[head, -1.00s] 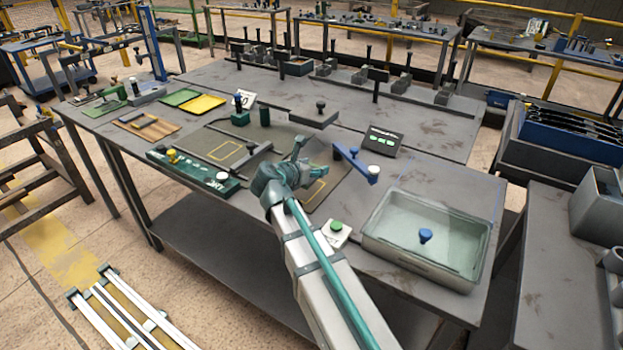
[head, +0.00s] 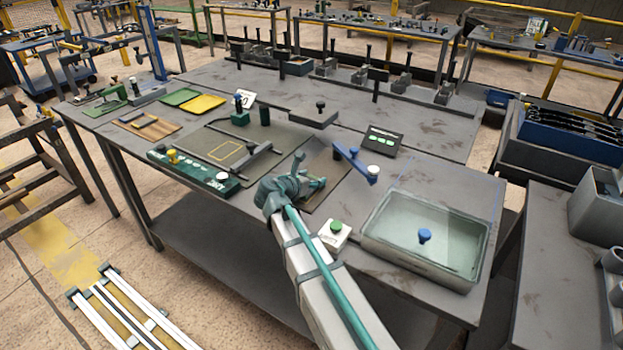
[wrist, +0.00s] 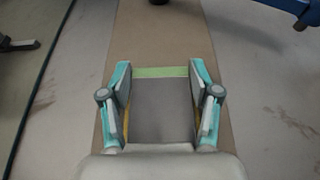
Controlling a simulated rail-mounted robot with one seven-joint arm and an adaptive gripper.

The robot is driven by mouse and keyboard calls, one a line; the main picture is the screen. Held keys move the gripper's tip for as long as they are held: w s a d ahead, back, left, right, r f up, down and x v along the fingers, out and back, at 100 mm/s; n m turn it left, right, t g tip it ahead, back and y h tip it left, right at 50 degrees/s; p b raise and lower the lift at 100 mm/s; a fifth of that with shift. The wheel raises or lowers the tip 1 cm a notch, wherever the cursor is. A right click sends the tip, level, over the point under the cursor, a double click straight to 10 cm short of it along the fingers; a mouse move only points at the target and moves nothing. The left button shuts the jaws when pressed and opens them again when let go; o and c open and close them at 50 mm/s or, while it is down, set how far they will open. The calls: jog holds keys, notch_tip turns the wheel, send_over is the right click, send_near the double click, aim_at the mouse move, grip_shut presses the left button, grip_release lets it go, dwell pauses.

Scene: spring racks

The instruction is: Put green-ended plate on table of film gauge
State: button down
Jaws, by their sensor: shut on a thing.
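My gripper (wrist: 160,70) is shut on a grey plate (wrist: 162,110) with a light green end (wrist: 160,71), the plate lying flat between the two teal fingers. In the head view my gripper (head: 312,183) is low over a brown board (head: 318,200), which also runs beneath it in the wrist view (wrist: 160,30). Yellow lines show beside the fingers on the board. A blue arm with a white knob (head: 355,163) stands just behind, probably part of the film gauge. I cannot tell whether the plate touches the board.
A glass tray (head: 430,235) with a blue knob in it stands at right. A green-button box (head: 335,233) sits close to my arm. A dark display (head: 383,140) is behind. At left are a mat with a yellow outline (head: 205,138) and a green bar (head: 190,170).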

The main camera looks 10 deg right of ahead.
jog(key=shift+c, duration=1.2)
grip_release()
jog(key=shift+f, duration=0.1)
jog(key=v, duration=1.2)
jog(key=shift+b, duration=0.4)
